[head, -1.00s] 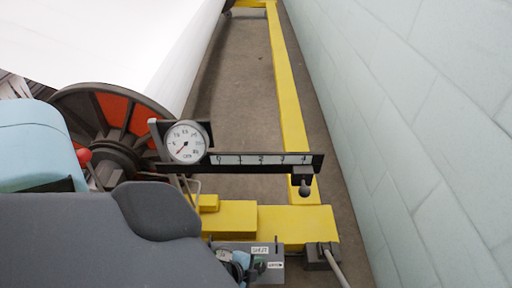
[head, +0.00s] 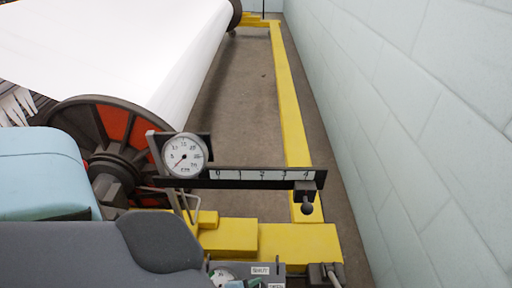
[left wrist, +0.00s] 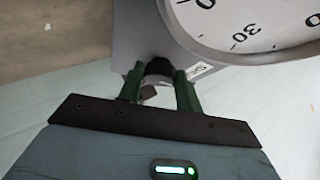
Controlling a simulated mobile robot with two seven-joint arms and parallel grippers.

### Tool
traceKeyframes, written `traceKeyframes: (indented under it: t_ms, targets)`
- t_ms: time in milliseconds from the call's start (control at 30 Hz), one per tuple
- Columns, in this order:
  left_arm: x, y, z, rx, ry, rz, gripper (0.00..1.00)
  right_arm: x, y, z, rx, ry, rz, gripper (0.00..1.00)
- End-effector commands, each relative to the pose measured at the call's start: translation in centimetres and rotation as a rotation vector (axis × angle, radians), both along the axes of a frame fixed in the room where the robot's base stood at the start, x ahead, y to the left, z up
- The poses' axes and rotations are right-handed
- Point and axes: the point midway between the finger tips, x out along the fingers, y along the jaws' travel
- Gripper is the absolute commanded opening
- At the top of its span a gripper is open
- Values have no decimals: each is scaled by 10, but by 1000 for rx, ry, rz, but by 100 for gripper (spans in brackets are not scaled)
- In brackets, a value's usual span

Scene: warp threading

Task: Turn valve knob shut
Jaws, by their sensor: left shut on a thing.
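The valve knob (left wrist: 159,67) is a small dark round knob on a grey housing (left wrist: 135,38) in the left wrist view. My left gripper (left wrist: 160,88) has green fingers on either side of the knob and is shut on it. Part of a white label shows behind the right finger. In the head view the grey valve box (head: 285,268) is at the bottom edge, with a label reading SHUT and a second label partly cut off. Most of my left gripper is below the picture there. The knob's turn angle cannot be told. My right gripper is not in view.
A white dial (left wrist: 255,22) sits close above the knob. In the head view a round gauge (head: 184,156) and a numbered scale bar (head: 262,177) stand behind the box. A yellow floor frame (head: 290,110) runs along the pale wall (head: 410,130). A large white roll (head: 130,50) is at left.

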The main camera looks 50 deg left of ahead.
Motion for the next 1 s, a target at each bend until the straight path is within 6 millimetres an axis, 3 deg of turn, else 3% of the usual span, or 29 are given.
traceKeyframes:
  t_ms: [167,200,367,700,1000]
  targets:
    - [0,-1,0,-4,1,1,12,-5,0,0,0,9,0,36]
    - [0,-1,0,-4,1,1,37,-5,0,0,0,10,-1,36]
    - [0,-1,0,-3,0,1,56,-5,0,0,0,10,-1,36]
    - [-3,-1,3,-2,0,0,56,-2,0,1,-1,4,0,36]
    - [-37,-4,32,-4,-2,1,56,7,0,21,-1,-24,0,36]
